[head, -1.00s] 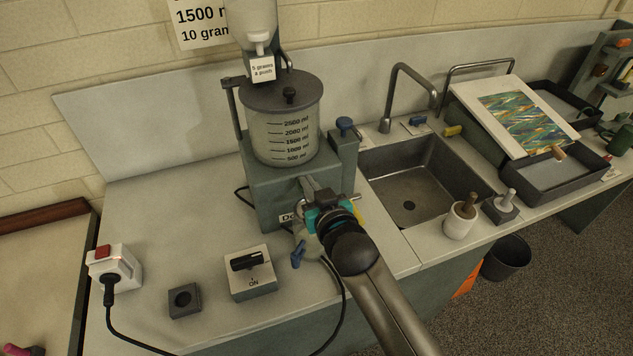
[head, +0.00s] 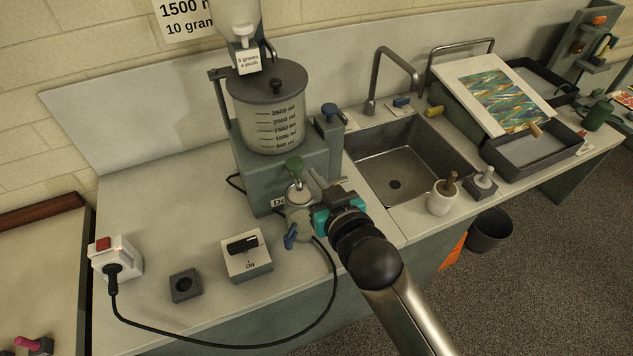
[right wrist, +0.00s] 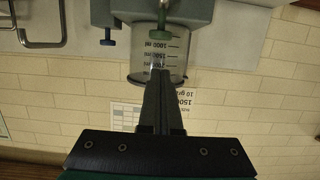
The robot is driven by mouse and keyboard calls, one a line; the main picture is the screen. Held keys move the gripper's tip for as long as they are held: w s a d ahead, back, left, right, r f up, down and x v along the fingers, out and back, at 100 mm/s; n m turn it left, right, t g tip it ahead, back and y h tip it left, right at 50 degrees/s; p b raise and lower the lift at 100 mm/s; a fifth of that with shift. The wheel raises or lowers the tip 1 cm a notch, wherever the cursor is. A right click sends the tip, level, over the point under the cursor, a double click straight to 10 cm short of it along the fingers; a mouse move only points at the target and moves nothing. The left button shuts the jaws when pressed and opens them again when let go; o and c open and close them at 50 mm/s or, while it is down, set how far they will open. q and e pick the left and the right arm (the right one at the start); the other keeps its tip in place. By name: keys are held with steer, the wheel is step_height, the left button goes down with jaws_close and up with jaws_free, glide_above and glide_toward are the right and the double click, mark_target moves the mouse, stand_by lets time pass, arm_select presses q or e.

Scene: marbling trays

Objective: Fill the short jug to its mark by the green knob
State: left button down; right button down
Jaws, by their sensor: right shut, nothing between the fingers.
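The green knob (head: 294,165) stands on a short stem at the front of the grey mixer, below its clear tank (head: 275,125) marked in ml. It also shows in the right wrist view (right wrist: 158,30), beyond the fingertips. My right gripper (head: 316,180) is just right of the knob and apart from it. Its fingers are shut and empty, and point at the mixer in the right wrist view (right wrist: 160,75). My left gripper is out of view.
A switch box (head: 246,262) marked ON and a small dark block (head: 185,285) stand on the counter at the left. A black cable loops in front. The sink (head: 380,190), mortar (head: 441,198) and tray (head: 535,155) lie to the right.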

steer(key=shift+v, duration=0.8)
stand_by(0.4)
